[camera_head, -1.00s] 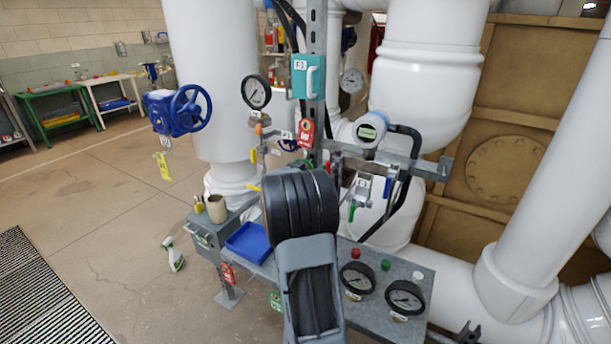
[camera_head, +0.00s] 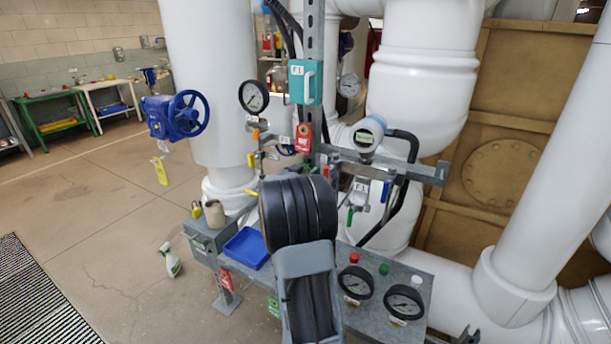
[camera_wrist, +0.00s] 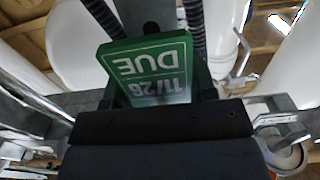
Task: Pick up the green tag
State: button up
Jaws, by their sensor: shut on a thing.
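The green tag (camera_wrist: 152,68) is close up in the wrist view, a flat plate with white lettering, "DUE" and "11/26", upside down in the picture. It has a dark hole near its upper edge. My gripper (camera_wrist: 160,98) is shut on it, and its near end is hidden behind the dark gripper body. In the head view my arm hides the gripper. A green tag (camera_head: 274,306) also shows there, low beside my arm at the bench front; I cannot tell if it is the same one.
A metal bench with gauges (camera_head: 404,303), a blue tray (camera_head: 247,248) and a beige cup (camera_head: 215,213) lies around my arm. Pipes, a teal box (camera_head: 303,82) and a blue valve (camera_head: 176,117) stand behind. A spray bottle (camera_head: 170,260) stands on open floor at left.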

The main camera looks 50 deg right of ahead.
jog(key=v, duration=1.8)
jog(key=w+a+f+n+t+y+p, duration=0.3)
jog(key=w+a+n+t+y, duration=0.45)
jog(key=a+t, duration=0.25)
jog(key=s+a+f+n+t+y+p, duration=0.2)
jog(key=a+f+n+t+y+p, duration=0.1)
jog(key=a+f+n+y, duration=0.4)
jog(key=a+f+y+p, duration=0.1)
jog(key=a+f+y, duration=0.2)
jog(key=a+f, duration=0.3)
notch_tip(320, 180, down, 3)
jog(key=shift+a+f+n+t+p, duration=0.25)
jog(key=shift+a+n+t+p, duration=0.05)
jog(key=shift+n, duration=0.05)
